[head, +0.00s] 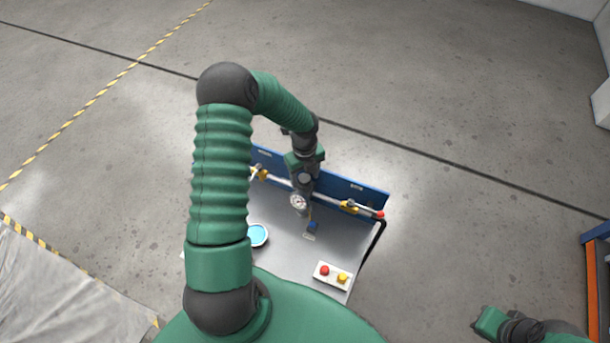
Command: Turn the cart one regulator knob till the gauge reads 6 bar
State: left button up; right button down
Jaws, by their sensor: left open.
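The cart (283,238) has a grey top and a blue back panel (370,195) with a pipe along it. A small round gauge (298,202) with a white face stands near the middle; its needle is too small to read. My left gripper (306,192) comes down from above, open, close behind and above the gauge and knob. Its fingertips are small, and I cannot tell whether they touch anything. My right gripper (492,322) is partly seen at the bottom right, away from the cart; its jaws are unclear.
Yellow valve handles (349,207) sit on the pipe, which has a red end (380,214). A white box with red and yellow buttons (333,274) lies at the front right. A blue round dish (258,235) is at the left. An orange and blue rack (597,265) stands far right.

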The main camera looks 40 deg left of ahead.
aim_at(305, 177)
pick_arm(q)
jog(key=shift+r, duration=0.35)
notch_tip(305, 177, up, 16)
jog(key=b, duration=0.4)
jog(key=shift+a, duration=0.1)
jog(key=s+d+f+n+t+b, duration=0.1)
jog(key=s+d+f+n+b, duration=0.4)
jog(key=d+f+n+b, duration=0.3)
jog(key=s+d+f+n+t+b, duration=0.1)
jog(key=s+d+f+n+b, duration=0.5)
jog(key=f+n, duration=0.8)
jog(key=d+b, duration=0.3)
jog(key=d, duration=0.2)
jog(key=shift+t, duration=0.3)
